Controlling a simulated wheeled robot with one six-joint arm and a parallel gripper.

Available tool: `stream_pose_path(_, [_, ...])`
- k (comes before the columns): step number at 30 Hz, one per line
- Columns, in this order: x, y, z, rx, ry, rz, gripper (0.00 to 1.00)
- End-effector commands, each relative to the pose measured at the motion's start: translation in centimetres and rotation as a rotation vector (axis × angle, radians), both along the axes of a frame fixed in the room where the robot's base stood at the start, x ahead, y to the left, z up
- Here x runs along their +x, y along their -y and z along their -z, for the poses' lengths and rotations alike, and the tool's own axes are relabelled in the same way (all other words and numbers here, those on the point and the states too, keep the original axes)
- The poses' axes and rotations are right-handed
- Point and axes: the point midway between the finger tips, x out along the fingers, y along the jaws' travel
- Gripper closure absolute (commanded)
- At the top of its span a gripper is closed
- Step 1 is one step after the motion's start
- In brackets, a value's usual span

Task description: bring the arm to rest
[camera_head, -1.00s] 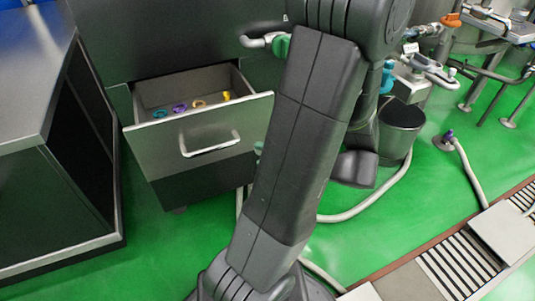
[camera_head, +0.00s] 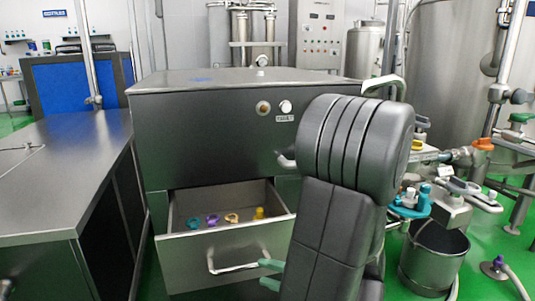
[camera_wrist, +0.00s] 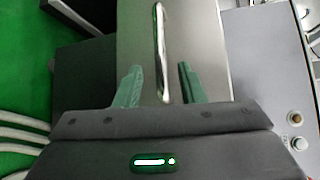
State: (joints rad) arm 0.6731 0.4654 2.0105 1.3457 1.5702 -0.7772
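My gripper (camera_wrist: 159,68) is open, its two green fingers apart with nothing held between them. In the wrist view the bar handle (camera_wrist: 159,35) of the drawer stands beyond and between the fingers, and I cannot tell a touch. In the head view the green fingertips (camera_head: 268,274) show beside my arm, just right of the drawer handle (camera_head: 212,264). My arm is bent, its dark links covering the right part of the cabinet front. The drawer (camera_head: 185,250) is pulled out.
The drawer holds a teal ring (camera_head: 193,223), a purple ring (camera_head: 212,219), an orange ring (camera_head: 232,217) and a yellow piece (camera_head: 259,213). A steel counter (camera_head: 60,180) stands at left. A grey bucket (camera_head: 430,262) and piping stand at right.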

Motion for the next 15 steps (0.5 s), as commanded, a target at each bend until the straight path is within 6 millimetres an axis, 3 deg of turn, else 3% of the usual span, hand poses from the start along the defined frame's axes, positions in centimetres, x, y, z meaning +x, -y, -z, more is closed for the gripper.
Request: stream_pose_path(15, [2.8, -5.4, 0.9, 0.000, 0.001, -0.002, 0.64])
